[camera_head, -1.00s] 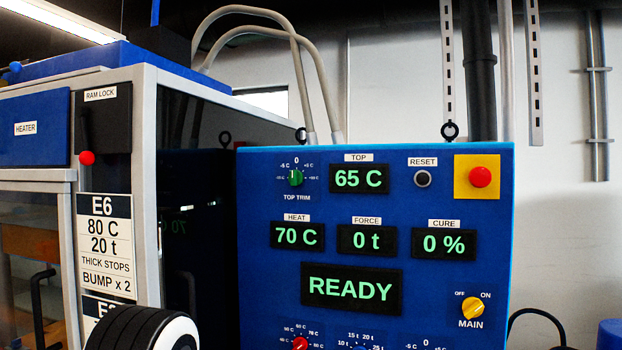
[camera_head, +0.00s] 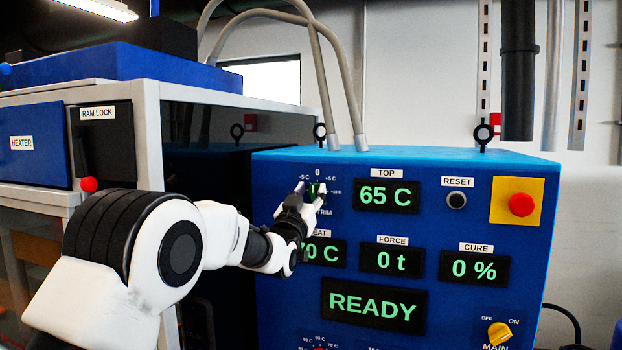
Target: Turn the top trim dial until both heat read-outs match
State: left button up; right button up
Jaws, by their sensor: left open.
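The TOP read-out (camera_head: 387,196) shows 65 C. The HEAT read-out (camera_head: 330,254) is partly covered by my left arm; its visible part ends in "0 C". My right gripper is not in view.
The blue panel (camera_head: 465,295) also carries a RESET button (camera_head: 456,200), a red button on a yellow plate (camera_head: 521,205), FORCE (camera_head: 397,261) and CURE (camera_head: 474,268) read-outs, a READY display (camera_head: 373,306) and the yellow MAIN switch (camera_head: 500,333). A red RAM LOCK knob (camera_head: 89,184) is at left.

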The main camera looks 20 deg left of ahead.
pick_arm(q)
jog(key=shift+s+r, duration=0.1)
jog(key=shift+r, duration=0.45)
jog(key=shift+s+d+r, duration=0.1)
jog(key=shift+s+d, duration=0.2)
jog(key=shift+s, duration=0.1)
jog(key=shift+w+f, duration=0.25)
jog(key=shift+w, duration=0.15)
grip_shut()
jog(key=shift+a, duration=0.1)
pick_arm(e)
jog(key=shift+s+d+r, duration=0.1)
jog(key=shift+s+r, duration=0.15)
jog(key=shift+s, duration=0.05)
pick_arm(q)
jog(key=shift+b, duration=0.3)
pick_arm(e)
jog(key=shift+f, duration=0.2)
